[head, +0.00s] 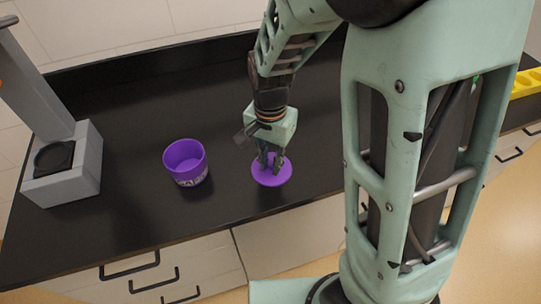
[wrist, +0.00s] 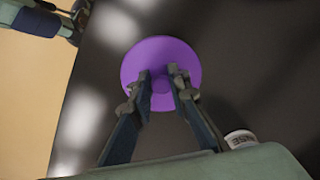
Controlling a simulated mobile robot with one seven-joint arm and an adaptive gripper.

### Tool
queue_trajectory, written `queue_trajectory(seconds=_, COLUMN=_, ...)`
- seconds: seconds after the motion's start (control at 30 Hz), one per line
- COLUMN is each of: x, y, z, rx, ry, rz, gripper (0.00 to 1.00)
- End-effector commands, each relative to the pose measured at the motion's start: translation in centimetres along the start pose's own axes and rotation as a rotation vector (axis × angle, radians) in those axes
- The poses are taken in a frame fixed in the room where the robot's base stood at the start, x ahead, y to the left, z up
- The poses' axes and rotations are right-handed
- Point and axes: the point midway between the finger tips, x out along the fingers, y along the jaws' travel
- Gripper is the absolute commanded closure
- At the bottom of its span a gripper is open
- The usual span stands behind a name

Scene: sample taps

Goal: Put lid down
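The purple round lid (head: 272,176) lies level at or just above the black counter, near its front edge. It also shows in the wrist view (wrist: 133,62), with a small knob at its middle. My gripper (head: 268,163) points down over the lid. In the wrist view its fingertips (wrist: 159,76) are close on both sides of the knob and appear to hold it. Whether the lid's underside touches the counter is hard to tell. An open purple container (head: 186,165) with a lettered label stands upright to the left of the lid, apart from it.
A grey machine (head: 68,172) with a dark round pad stands at the counter's left end. The black counter (head: 130,120) is clear behind the container. A yellow rack (head: 525,83) is at the far right. Drawers with dark handles are below the front edge.

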Motion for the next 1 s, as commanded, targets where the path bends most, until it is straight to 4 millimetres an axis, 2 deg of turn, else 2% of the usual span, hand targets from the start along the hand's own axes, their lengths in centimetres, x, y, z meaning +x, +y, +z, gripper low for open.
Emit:
queue_trajectory(seconds=0.03, x=0.0, y=0.0, z=0.0, rx=0.0, ry=0.0, rz=0.0, gripper=0.79)
queue_trajectory(seconds=0.13, x=0.0, y=0.0, z=0.0, rx=0.0, ry=0.0, rz=0.001, gripper=0.68)
queue_trajectory(seconds=0.17, x=0.0, y=0.0, z=0.0, rx=0.0, ry=0.0, rz=0.001, gripper=0.67)
queue_trajectory(seconds=0.43, x=0.0, y=0.0, z=0.0, rx=0.0, ry=-0.001, rz=0.001, gripper=0.67)
queue_trajectory(seconds=0.53, x=-0.6, y=0.0, z=0.0, rx=0.0, ry=0.0, rz=0.0, gripper=0.67)
queue_trajectory(seconds=0.67, x=-2.7, y=-0.1, z=-0.1, rx=-0.001, ry=0.002, rz=-0.005, gripper=0.67)
queue_trajectory(seconds=1.0, x=-9.8, y=0.0, z=-0.1, rx=0.001, ry=0.002, rz=-0.003, gripper=0.67)
